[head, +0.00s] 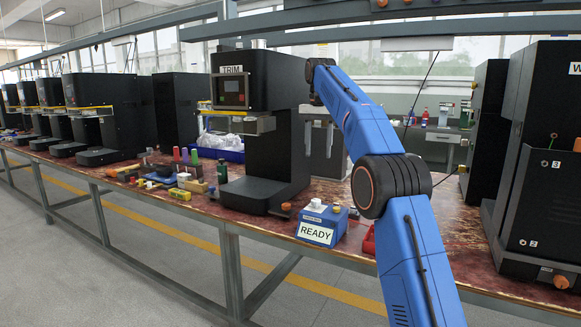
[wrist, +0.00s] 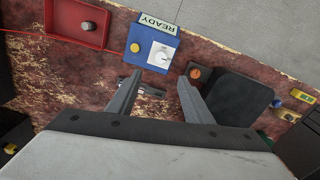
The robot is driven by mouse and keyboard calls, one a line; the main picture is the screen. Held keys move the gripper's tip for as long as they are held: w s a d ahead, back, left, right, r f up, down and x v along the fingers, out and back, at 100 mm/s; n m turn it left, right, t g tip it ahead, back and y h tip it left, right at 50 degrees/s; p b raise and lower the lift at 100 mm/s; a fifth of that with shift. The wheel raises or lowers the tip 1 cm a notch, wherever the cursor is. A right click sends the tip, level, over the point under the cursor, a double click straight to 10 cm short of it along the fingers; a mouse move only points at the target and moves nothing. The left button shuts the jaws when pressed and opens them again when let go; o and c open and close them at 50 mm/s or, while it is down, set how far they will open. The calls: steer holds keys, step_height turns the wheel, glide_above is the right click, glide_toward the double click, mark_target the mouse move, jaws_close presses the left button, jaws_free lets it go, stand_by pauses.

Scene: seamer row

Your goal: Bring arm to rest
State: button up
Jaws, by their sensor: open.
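My blue arm (head: 365,120) is raised over the bench in the head view, bent at a dark round elbow joint, with its dark far end beside the TRIM machine. My gripper (wrist: 160,76) shows in the wrist view, its two grey fingers apart and nothing between them. Worktop lies beyond the fingers. The blue READY box (wrist: 153,46), with a white dial and a yellow button, is just past the fingertips in that view. The fingers cannot be made out in the head view.
The black TRIM machine (head: 247,120) stands left of my arm and a tall black cabinet (head: 545,170) stands right. A red tray (wrist: 77,23) lies beside the READY box. Small tools and bottles (head: 185,170) crowd the bench further left. A rail runs overhead.

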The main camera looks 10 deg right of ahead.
steer(key=s+d+f+n+t, duration=0.1)
steer(key=s+d, duration=0.2)
steer(key=s, duration=1.2)
steer(key=s+d+f+n+t, duration=0.1)
steer(key=s+d+f+n, duration=0.1)
steer(key=s, duration=1.2)
steer(key=s+d+f+n+t, duration=0.2)
steer(key=s+f, duration=2.2)
steer(key=s, duration=0.3)
steer(key=shift+f+t, duration=0.3)
steer(key=shift+f, duration=0.05)
